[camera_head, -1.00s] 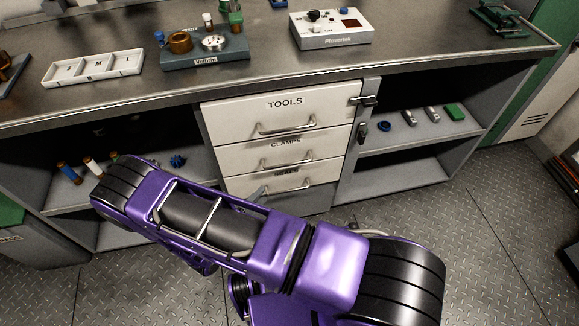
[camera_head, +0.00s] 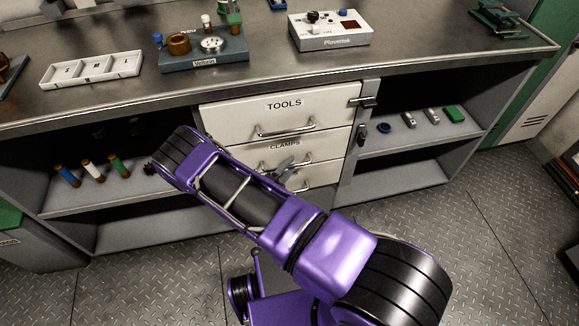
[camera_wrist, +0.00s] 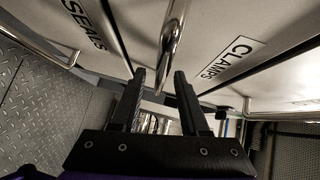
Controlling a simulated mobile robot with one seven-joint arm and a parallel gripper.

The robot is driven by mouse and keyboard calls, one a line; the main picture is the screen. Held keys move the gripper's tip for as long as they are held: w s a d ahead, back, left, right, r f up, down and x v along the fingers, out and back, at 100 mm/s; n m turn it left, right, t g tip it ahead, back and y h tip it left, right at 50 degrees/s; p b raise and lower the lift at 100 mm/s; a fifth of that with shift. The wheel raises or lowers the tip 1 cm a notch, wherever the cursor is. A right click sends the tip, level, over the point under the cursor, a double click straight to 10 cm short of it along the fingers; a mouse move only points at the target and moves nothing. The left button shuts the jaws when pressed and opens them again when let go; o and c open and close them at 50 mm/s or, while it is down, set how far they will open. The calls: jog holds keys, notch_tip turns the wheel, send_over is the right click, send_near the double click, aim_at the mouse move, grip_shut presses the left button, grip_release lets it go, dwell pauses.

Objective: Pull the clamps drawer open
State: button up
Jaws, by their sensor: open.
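The clamps drawer (camera_head: 318,148) is shut, the middle one of three pale drawers stacked under the counter. In the head view my arm hides part of its front, and its handle (camera_head: 322,160) shows only in part. In the wrist view the CLAMPS label (camera_wrist: 228,58) is at the right. The clamps handle (camera_wrist: 171,45) is a metal bar running down from the top edge toward the gap between my fingers. My gripper (camera_wrist: 160,74) is open, one finger on each side of the bar's line. I cannot tell whether either finger touches it.
The tools drawer (camera_head: 240,118) is shut above, with its handle (camera_head: 286,128). The seals drawer handle (camera_wrist: 42,40) is at the left in the wrist view. A latch (camera_head: 363,101) sticks out right of the drawers. Open shelves flank them.

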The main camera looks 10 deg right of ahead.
jog(key=shift+w+d, duration=0.2)
jog(key=shift+w, duration=0.05)
grip_shut()
dwell(1.4)
